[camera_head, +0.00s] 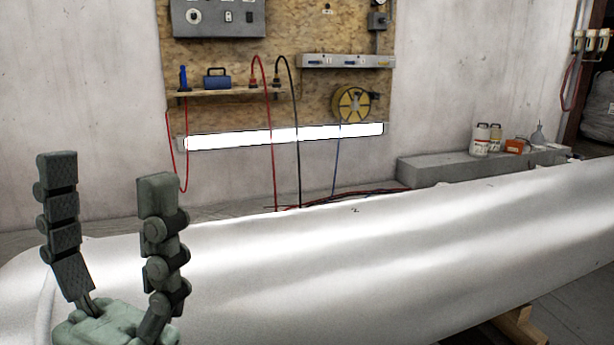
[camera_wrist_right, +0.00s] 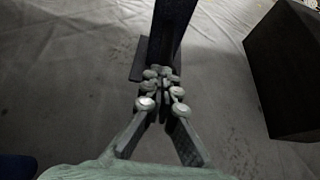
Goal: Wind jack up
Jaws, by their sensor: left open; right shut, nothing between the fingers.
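My left gripper (camera_head: 107,170) stands upright at the left of the head view. Its two green-grey jointed fingers are wide apart, with nothing between them. My right gripper (camera_wrist_right: 161,78) shows in the right wrist view with its fingertips together, empty. Just beyond its tips is a dark upright post (camera_wrist_right: 174,28) with a flat dark plate (camera_wrist_right: 139,60) near its lower end. This may be part of the jack, but I cannot tell. The fingertips overlap the post's lower end in the picture; contact is unclear. No jack can be made out in the head view.
A long white sheeted body (camera_head: 400,245) crosses the head view, with a wooden block (camera_head: 520,325) below it. A grey ledge (camera_head: 430,170) holds bottles at the wall. In the wrist view, a dark block (camera_wrist_right: 285,75) stands right on the sheeted floor (camera_wrist_right: 70,90).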

